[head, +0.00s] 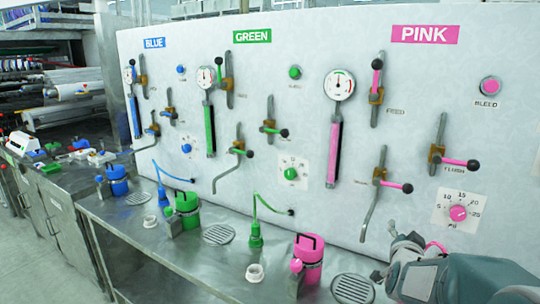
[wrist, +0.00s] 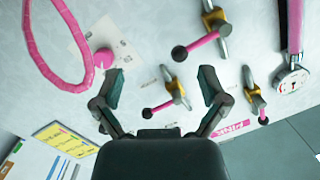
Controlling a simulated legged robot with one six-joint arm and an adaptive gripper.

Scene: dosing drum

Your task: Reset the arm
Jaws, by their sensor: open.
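My gripper (wrist: 161,88) is open and empty in the wrist view, its two dark fingers spread apart in front of the white panel (wrist: 150,28). The panel appears turned round in that view. Between and beyond the fingers are pink-handled valve levers with black ball ends (wrist: 180,53). A pink dial knob (wrist: 103,58) shows near the left finger. A pink hose loop (wrist: 52,50) is at the upper left. In the head view, my grey arm fills the lower right corner, near the panel's pink dial (head: 458,213); the fingertips cannot be made out there.
The panel (head: 290,150) has blue, green and pink sections with levers and gauges. On the metal bench (head: 150,242) stand a blue canister (head: 118,181), a green canister (head: 187,208) and a pink canister (head: 308,258), with round drains between. A side bench with clutter (head: 60,160) is at left.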

